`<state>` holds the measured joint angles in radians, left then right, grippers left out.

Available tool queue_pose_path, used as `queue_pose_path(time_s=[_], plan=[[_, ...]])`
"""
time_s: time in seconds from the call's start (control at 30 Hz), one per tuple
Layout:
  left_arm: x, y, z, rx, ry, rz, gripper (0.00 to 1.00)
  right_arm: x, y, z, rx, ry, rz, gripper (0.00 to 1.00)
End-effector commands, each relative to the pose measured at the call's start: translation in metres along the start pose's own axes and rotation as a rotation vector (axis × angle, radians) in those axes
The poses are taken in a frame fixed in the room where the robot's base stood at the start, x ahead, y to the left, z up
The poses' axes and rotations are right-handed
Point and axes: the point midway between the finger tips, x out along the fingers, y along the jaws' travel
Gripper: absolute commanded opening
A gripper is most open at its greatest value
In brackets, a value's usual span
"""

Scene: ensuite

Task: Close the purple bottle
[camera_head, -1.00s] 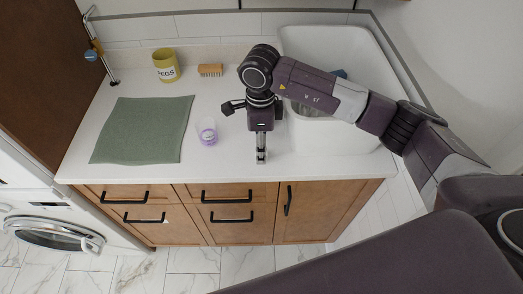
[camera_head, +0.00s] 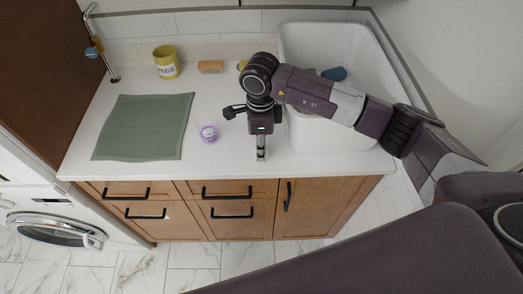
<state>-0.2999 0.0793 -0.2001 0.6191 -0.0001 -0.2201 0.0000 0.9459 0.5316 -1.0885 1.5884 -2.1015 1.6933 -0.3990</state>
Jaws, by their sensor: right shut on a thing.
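The purple bottle (camera_head: 208,133) is a small clear container with a purple band near its base. It stands upright on the white counter, right of the green cloth. I cannot make out a cap on it. My right gripper (camera_head: 261,153) is just right of the bottle, near the counter's front edge and apart from it. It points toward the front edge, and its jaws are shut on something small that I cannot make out. My left gripper is out of view.
A green cloth (camera_head: 144,127) lies on the left of the counter (camera_head: 215,166). A yellow pegs cup (camera_head: 166,62) and a wooden brush (camera_head: 211,67) stand at the back. A white sink (camera_head: 350,125) holding a blue thing (camera_head: 334,74) is on the right.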

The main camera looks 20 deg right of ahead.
Motion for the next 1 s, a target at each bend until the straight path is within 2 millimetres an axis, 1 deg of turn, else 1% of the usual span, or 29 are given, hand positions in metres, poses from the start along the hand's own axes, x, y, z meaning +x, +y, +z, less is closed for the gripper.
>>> queue_pose_path(time_s=[0.27, 0.37, 0.47, 0.57, 0.67, 0.9, 1.0], plan=[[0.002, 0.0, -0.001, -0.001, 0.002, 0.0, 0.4, -0.004, 0.0, 0.0, 0.0, -0.001, -0.001, 0.16], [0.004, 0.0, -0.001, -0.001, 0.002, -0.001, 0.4, -0.011, -0.001, 0.0, 0.0, -0.001, -0.001, 0.16], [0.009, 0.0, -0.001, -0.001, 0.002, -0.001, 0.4, -0.024, -0.001, 0.001, -0.001, -0.002, -0.004, 0.16], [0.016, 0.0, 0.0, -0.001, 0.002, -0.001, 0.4, -0.044, -0.002, 0.001, -0.001, -0.004, -0.006, 0.16], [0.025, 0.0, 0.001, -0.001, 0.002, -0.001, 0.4, -0.071, -0.002, 0.001, 0.0, -0.004, -0.008, 0.16], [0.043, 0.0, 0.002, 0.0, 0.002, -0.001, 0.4, -0.145, -0.002, 0.001, 0.0, -0.003, -0.008, 0.16], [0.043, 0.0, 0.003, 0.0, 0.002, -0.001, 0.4, -0.167, -0.002, 0.0, 0.001, -0.001, -0.007, 0.16]])
